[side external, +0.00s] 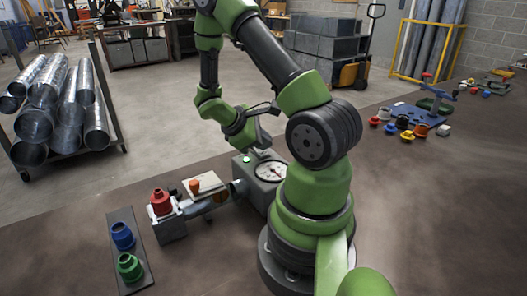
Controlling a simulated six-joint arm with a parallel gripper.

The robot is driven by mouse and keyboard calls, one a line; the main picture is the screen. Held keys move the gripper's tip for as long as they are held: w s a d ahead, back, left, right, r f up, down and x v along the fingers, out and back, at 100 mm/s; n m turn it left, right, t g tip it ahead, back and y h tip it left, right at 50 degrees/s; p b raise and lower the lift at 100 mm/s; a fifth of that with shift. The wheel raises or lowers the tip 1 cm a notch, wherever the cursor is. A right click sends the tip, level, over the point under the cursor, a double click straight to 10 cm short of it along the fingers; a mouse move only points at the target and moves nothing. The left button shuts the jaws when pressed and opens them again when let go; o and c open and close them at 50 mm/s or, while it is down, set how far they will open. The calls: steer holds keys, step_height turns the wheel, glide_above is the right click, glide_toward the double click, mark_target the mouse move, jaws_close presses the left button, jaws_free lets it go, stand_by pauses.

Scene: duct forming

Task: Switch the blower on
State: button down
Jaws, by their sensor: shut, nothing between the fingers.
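The blower appears to be the grey box (245,172) with a round white dial (270,171) on its top, just left of my arm's base. A small green spot, possibly a button or lamp, shows on the box's top near its left edge. My gripper (262,152) points down right over the back of this box, close to its top. It is shut and empty. Whether its fingertips touch the box I cannot tell. The switch itself is too small to make out, or is hidden by my gripper.
A pipe and valve-like part join the box to a grey block with a red fitting (160,201). A blue fitting (122,236) and a green fitting (130,267) stand on a dark plate (133,248). Several coloured parts lie at right. The table's front right is clear.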

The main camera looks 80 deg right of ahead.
mark_target(259, 152)
steer(key=shift+w+d+r, duration=0.1)
steer(key=shift+r, duration=0.6)
steer(key=shift+w+d+r, duration=0.15)
steer(key=shift+r, duration=1.05)
steer(key=shift+w+d+r, duration=0.15)
steer(key=shift+r, duration=1.05)
steer(key=shift+w+a+r, duration=0.15)
steer(key=shift+a+r, duration=0.05)
steer(key=shift+a, duration=0.05)
steer(key=a+r+m+t+y, duration=0.3)
steer(key=a+r+t, duration=0.4)
steer(key=a, duration=0.5)
steer(key=a+r+m+t+y, duration=0.3)
steer(key=a+r+t+y, duration=0.2)
steer(key=a, duration=0.7)
step_height(259, 152, up, 2)
steer(key=shift+w+a+r+t, duration=0.3)
steer(key=shift+a+t, duration=0.1)
steer(key=shift+t, duration=0.7)
